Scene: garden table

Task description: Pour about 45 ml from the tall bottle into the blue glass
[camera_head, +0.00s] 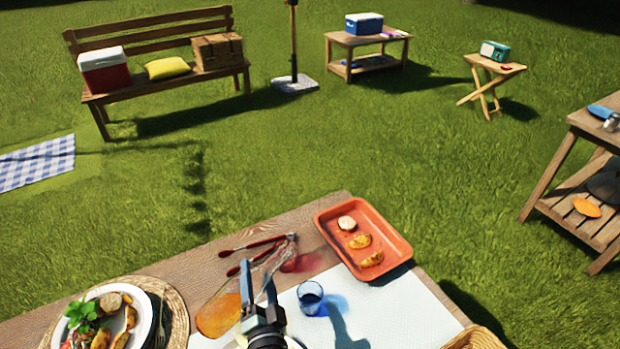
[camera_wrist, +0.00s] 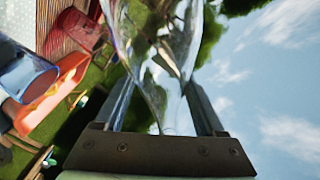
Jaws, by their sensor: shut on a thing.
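The tall bottle (camera_head: 218,314) is clear, with amber liquid in its wide lower-left end. It appears tilted, its clear part running up and right in the head view. My gripper (camera_head: 259,287) is shut on the bottle; its clear wall also shows between the fingers in the wrist view (camera_wrist: 160,60). The blue glass (camera_head: 311,299) stands upright on the pale mat, right of my gripper and apart from it. It also shows at the left edge of the wrist view (camera_wrist: 28,74). I see no stream of liquid. The glass's contents cannot be made out.
An orange tray (camera_head: 327,224) with food pieces lies behind the blue glass. Red tongs (camera_head: 250,245) and a red glass (camera_head: 300,262) are behind the bottle, the red glass partly covered. A plate of food (camera_head: 143,313) is at the left. The pale mat (camera_head: 400,318) is clear at right.

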